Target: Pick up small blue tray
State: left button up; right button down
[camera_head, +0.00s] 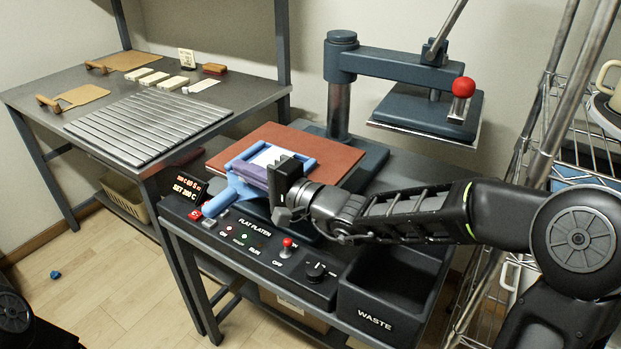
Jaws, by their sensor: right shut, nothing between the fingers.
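The small blue tray (230,193) is a light blue frame with a handle-like part reaching to the lower left. It lies at the front edge of the red-brown pad on the press. A white sheet and a purple strip show inside the frame. My right gripper (283,178) is at the tray's right front side, shut and empty. It hides part of the tray; whether it touches it I cannot tell. My left gripper is not in view.
The waste bin (385,290) is below my right arm. A ribbed metal rack (148,125) lies on the left table. A wire shelf stands at right.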

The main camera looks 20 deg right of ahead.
jog(key=d+p, duration=0.1)
jog(key=d, duration=0.3)
jog(key=s+d, duration=0.1)
jog(key=d, duration=0.4)
jog(key=d+p, duration=0.1)
jog(key=d, duration=0.3)
jog(key=shift+s+d+p, duration=0.15)
jog(key=shift+s+p, duration=0.15)
jog(key=shift+s, duration=0.1)
jog(key=f, duration=0.3)
jog(key=f+b, duration=0.1)
jog(key=f, duration=0.1)
jog(key=shift+d, duration=0.25)
jog(key=shift+a, duration=0.55)
jog(key=shift+a+f+b, duration=0.15)
jog(key=shift+a+b, duration=0.05)
jog(key=shift+b, duration=0.15)
jog(key=a+b, duration=0.4)
jog(key=shift+w+a+f+b, duration=0.15)
jog(key=shift+w+a+b, duration=0.1)
jog(key=shift+w+b, duration=0.1)
jog(key=shift+a, duration=0.2)
jog(key=shift+r, duration=0.3)
